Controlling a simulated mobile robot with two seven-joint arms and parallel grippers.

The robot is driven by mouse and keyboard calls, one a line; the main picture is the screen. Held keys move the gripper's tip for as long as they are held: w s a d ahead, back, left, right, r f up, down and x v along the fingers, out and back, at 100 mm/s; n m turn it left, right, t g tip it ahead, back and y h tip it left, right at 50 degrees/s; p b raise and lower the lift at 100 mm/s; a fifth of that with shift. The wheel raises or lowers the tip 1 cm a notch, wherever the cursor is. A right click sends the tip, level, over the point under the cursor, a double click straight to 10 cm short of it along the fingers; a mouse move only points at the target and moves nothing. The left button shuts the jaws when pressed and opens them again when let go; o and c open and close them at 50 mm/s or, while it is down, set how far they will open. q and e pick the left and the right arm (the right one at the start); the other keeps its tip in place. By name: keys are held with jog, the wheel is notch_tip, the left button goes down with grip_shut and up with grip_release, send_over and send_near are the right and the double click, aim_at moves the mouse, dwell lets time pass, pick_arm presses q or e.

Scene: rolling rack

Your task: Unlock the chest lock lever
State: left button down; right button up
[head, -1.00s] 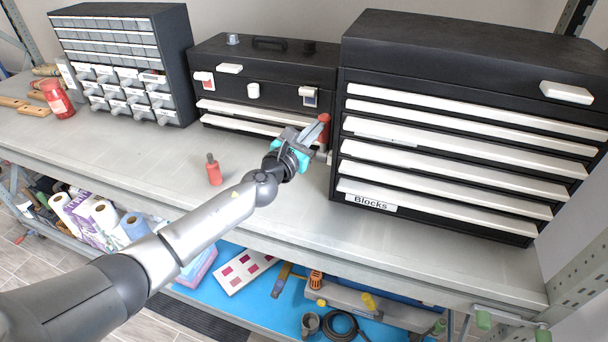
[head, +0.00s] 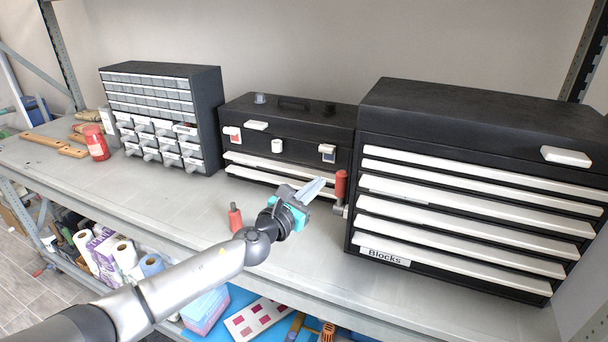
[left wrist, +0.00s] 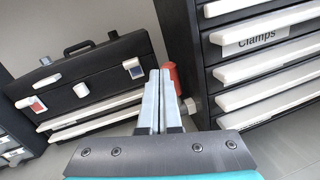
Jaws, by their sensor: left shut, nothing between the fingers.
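The black chest (head: 290,118) stands at the back of the bench. Its front carries a left latch lever (head: 232,134), a central white knob (head: 277,146) and a right latch lever (head: 327,152). The wrist view also shows the left lever (left wrist: 37,104), knob (left wrist: 81,90) and right lever (left wrist: 133,67). Both levers look white with coloured or dark parts; I cannot tell their lock state. My left gripper (head: 318,185) is shut and empty, in front of and below the right lever, apart from it. Its fingertips also show in the wrist view (left wrist: 158,73). My right gripper is not visible.
A red-handled object (head: 341,184) stands right of my fingers, beside the large drawer cabinet (head: 450,130). A red bottle-like item (head: 235,217) stands left of my wrist. A small-drawer organiser (head: 210,110) stands left of the chest. The bench front is mostly clear.

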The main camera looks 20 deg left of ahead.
pick_arm(q)
jog(key=s+r, duration=0.2)
jog(key=s+a+r+p, duration=0.1)
jog(key=s, duration=0.1)
jog(key=shift+a+r+p, duration=0.1)
jog(key=shift+r+p, duration=0.2)
jog(key=shift+r, duration=0.1)
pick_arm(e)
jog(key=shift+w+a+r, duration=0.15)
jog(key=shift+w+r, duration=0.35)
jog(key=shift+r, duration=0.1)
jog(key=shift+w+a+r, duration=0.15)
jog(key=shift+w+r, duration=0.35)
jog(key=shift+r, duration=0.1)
